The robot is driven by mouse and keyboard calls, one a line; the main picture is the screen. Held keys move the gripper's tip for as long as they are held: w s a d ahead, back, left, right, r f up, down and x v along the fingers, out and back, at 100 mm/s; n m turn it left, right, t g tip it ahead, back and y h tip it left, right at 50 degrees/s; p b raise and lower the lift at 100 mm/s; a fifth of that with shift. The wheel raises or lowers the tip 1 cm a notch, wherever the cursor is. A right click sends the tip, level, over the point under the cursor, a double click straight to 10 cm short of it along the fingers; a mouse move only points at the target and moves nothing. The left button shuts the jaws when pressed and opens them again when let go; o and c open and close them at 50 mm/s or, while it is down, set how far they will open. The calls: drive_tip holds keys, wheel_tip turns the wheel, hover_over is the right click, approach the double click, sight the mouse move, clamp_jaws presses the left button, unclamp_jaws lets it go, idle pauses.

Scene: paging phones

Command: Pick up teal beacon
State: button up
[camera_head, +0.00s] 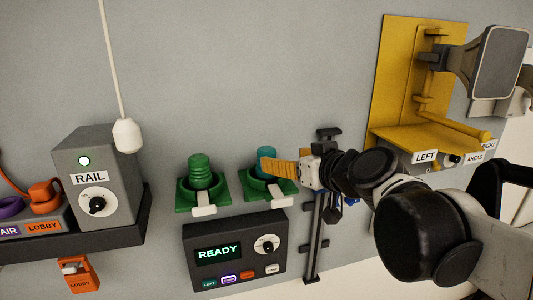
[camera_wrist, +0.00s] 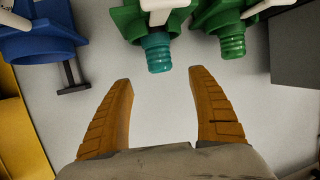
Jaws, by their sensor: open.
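The teal beacon (camera_head: 265,155) is a ribbed cylinder set in a green holder (camera_head: 250,186) with a white tab, on the grey wall. It also shows in the wrist view (camera_wrist: 158,54), pointing toward the gap between my fingertips. My gripper (camera_head: 272,168) is open and empty, its orange fingers reaching in from the right and partly covering the beacon and holder in the head view. In the wrist view my gripper (camera_wrist: 163,77) has the beacon just beyond its fingertips, near the middle of the gap and not visibly touched.
A green ribbed beacon (camera_head: 200,171) sits in a similar holder close to the left. A dark READY panel (camera_head: 235,280) is below. A RAIL box (camera_head: 88,150) and hanging white pull cord (camera_head: 127,134) are farther left. A blue holder (camera_wrist: 42,45) shows in the wrist view.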

sight(271, 153)
drive_tip(key=x, duration=0.5)
drive_tip(key=shift+w+a, duration=0.25)
drive_tip(key=shift+w, duration=0.2)
drive_tip(key=p+x, duration=0.1)
drive_tip(key=x, duration=0.3)
drive_tip(key=shift+w+a, duration=0.1)
drive_tip(key=shift+w, duration=0.15)
drive_tip(key=shift+s+r, duration=0.15)
drive_tip(key=shift+s, duration=0.05)
drive_tip(key=shift+c, duration=0.6)
clamp_jaws()
